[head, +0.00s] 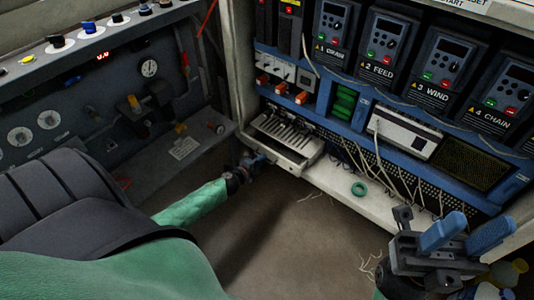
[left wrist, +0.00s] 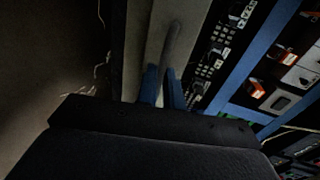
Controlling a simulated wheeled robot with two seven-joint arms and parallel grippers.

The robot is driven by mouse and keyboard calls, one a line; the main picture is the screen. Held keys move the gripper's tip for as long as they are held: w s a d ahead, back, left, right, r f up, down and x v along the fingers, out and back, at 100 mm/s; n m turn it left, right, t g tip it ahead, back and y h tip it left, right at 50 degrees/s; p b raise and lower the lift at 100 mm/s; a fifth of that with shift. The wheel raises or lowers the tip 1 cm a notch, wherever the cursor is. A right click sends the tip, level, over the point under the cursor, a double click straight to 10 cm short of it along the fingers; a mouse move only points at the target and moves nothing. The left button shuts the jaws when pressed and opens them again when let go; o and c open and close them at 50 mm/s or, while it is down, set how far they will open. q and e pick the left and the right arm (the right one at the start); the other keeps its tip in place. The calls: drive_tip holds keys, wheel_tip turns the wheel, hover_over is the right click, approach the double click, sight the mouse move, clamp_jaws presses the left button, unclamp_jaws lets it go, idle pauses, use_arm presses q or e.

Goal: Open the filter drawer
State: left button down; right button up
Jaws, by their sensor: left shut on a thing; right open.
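The filter drawer (head: 292,146) is a pale tray with a slotted insert, low at the left end of the open cabinet. It stands partly out, with its slotted top showing. My left gripper (head: 258,160) is at the drawer's front left. In the left wrist view, its blue fingers (left wrist: 164,88) are shut on a grey bar-like handle (left wrist: 173,45). The dark gripper body hides the lower part of that view. My right gripper (head: 466,233) is open and empty at the lower right, apart from the cabinet, with its blue fingers spread.
Loose wires (head: 377,165) hang over the cabinet's lower ledge, where a green ring (head: 359,189) lies. A control panel (head: 60,110) stands at the left. Yellow bottles (head: 512,270) are beside my right gripper. The brown floor (head: 290,235) before the drawer is mostly clear.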

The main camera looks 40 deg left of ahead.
use_arm(q)
drive_tip(key=v, duration=0.3)
drive_tip(key=shift+s+d+f, duration=0.1)
drive_tip(key=shift+s+f, duration=0.25)
drive_tip(key=c, duration=1.5)
unclamp_jaws()
drive_tip(key=shift+c, duration=0.2)
drive_tip(key=p+v, duration=0.1)
drive_tip(key=v, duration=0.6)
drive_tip(key=shift+s+p, duration=0.35)
drive_tip(key=shift+p, duration=0.05)
drive_tip(key=shift+r, duration=0.15)
